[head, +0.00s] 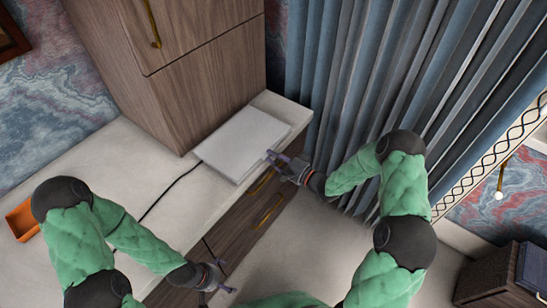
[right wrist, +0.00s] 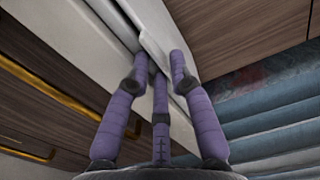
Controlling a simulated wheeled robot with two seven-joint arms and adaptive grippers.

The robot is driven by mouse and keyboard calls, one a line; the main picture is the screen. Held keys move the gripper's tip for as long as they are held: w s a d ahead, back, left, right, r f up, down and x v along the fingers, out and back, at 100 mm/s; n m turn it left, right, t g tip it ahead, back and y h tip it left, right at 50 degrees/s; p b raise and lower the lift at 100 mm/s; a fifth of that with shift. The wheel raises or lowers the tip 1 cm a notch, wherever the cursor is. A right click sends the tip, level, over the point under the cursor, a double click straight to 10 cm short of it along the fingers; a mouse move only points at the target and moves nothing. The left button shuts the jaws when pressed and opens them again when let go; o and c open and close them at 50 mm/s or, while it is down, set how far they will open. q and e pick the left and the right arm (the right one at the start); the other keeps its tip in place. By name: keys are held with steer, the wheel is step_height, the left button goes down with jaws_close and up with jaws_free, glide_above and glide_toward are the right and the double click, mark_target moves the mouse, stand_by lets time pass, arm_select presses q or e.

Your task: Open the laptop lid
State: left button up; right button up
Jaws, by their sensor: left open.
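The laptop (head: 243,143) is a flat, pale grey slab with its lid down on the white desk top, near the tall wooden cabinet. My right gripper (head: 278,163) is at the laptop's front right edge. In the right wrist view its purple fingers (right wrist: 158,65) reach up to the pale laptop edge (right wrist: 156,32). Whether they touch it, or how far they are closed, I cannot tell. My left gripper (head: 219,279) is open and empty, low in front of the desk drawers and well apart from the laptop.
A black cable (head: 170,188) runs from the laptop across the desk. An orange tray (head: 22,220) lies at the far left. Drawers with brass handles (head: 268,210) are below the desk edge. Blue-grey curtains (head: 345,75) hang at the right.

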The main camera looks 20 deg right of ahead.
jaws_close()
